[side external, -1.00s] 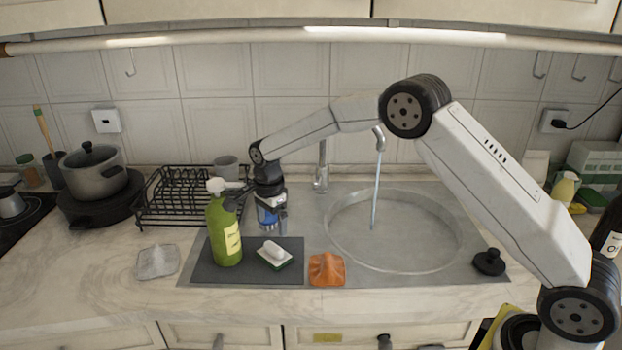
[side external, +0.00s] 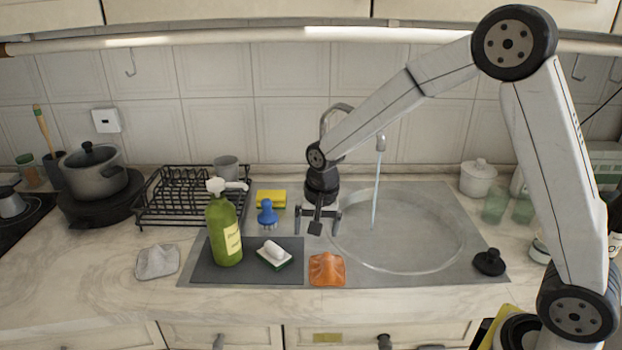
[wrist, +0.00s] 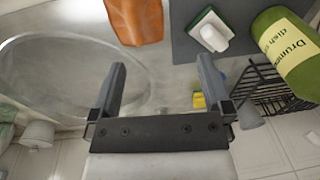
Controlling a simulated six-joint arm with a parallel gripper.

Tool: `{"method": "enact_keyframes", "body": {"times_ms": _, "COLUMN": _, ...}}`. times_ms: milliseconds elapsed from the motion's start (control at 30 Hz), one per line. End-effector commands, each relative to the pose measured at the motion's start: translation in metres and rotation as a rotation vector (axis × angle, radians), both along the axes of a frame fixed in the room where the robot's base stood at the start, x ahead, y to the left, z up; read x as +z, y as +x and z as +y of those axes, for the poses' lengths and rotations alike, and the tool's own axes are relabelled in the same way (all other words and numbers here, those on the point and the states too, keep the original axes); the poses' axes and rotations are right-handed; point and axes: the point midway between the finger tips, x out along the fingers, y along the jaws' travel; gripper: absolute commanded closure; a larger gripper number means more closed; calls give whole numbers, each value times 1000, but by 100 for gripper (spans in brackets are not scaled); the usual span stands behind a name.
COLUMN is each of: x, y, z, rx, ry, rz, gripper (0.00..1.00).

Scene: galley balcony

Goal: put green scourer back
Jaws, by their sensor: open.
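A green scourer (side external: 274,263) with a white block on top lies on the dark mat, right of the green soap bottle. It also shows in the wrist view (wrist: 203,20), at the top right of centre. My gripper (side external: 318,222) is open and empty above the left edge of the round sink, right of and behind the scourer. In the wrist view its two fingers (wrist: 161,66) stand wide apart with only the grey sink surface between them.
The green bottle (side external: 222,230) and orange cloth (side external: 326,270) flank the scourer. A blue brush (side external: 267,212) stands before a yellow sponge (side external: 271,197). The dish rack (side external: 185,200) is behind left. A grey cloth (side external: 157,262) lies left. Water runs from the tap (side external: 378,145) into the sink.

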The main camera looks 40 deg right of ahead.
Motion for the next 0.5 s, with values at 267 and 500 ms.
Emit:
{"method": "enact_keyframes", "body": {"times_ms": 267, "x": 4, "y": -73, "z": -9, "rx": 352, "ry": -52, "rz": -55, "gripper": 0}}
{"method": "enact_keyframes", "body": {"times_ms": 500, "x": 0, "y": -131, "z": -14, "rx": 624, "ry": -107, "rz": -93, "gripper": 0}}
